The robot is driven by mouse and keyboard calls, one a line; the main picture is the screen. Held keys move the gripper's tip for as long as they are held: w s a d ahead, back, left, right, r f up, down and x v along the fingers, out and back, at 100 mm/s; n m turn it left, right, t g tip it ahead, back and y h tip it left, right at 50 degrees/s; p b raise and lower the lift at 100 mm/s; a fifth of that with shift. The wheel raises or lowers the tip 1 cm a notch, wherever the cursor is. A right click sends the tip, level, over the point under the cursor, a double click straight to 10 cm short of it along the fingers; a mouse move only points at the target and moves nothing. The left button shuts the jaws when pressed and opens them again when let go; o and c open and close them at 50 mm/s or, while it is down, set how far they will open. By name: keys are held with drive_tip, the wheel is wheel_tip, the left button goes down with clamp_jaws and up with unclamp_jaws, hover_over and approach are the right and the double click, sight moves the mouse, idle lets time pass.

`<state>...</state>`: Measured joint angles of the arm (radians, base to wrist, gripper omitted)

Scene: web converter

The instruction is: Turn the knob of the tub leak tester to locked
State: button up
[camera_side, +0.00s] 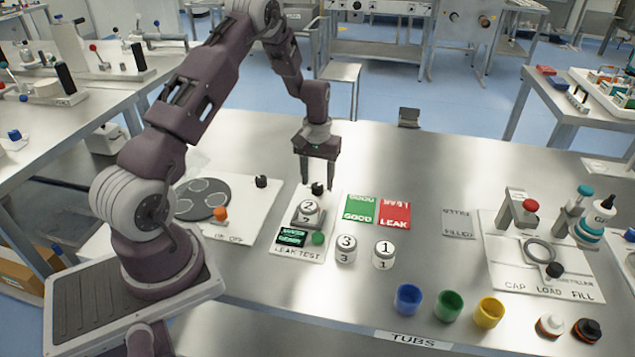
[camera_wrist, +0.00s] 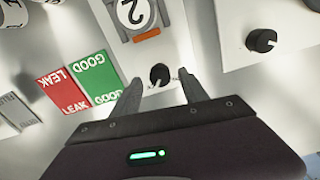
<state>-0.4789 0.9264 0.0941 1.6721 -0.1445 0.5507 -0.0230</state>
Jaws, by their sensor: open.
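The leak tester (camera_side: 309,250) is a white plate labelled LEAK TEST, with a small dark display, a green button and a tub marked 2 (camera_side: 308,211) seated on it. Its black knob (camera_side: 317,188) is at the plate's far end. The knob (camera_wrist: 160,75) also shows in the wrist view. My gripper (camera_side: 317,182) points down just above the knob. In the wrist view my gripper (camera_wrist: 158,84) is open, with one fingertip on each side of the knob. I cannot tell whether the fingers touch it. The knob's setting is too small to read.
Green GOOD (camera_side: 359,209) and red LEAK (camera_side: 395,213) mats lie right of the tester. Tubs marked 3 (camera_side: 346,249) and 1 (camera_side: 383,255) stand in front of them. A plate with a dark disc (camera_side: 203,200) and another black knob (camera_wrist: 262,40) is on the tester's left.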

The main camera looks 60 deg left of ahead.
sight(318, 186)
wheel_tip(318, 186, up, 6)
drive_tip(key=shift+f, duration=0.2)
drive_tip(key=s+d+r+m+t, duration=0.1)
drive_tip(key=s+d+r+m, duration=0.1)
drive_tip(key=d+r, duration=0.55)
drive_tip(key=s+d+r+m+t, duration=0.1)
drive_tip(key=s+d+r, duration=0.3)
drive_tip(key=r, duration=0.6)
drive_tip(key=s+d+r+m+t, duration=0.1)
drive_tip(key=s+d+r+m, duration=0.1)
drive_tip(key=s+d, duration=0.4)
drive_tip(key=s+d+r+m+t, duration=0.2)
drive_tip(key=s+d, duration=0.3)
drive_tip(key=s, duration=0.8)
drive_tip(key=shift+s+d+r+m+t, duration=0.3)
drive_tip(key=shift+d+r+m, duration=0.1)
drive_tip(key=shift+r, duration=0.45)
drive_tip(key=shift+w, duration=0.1)
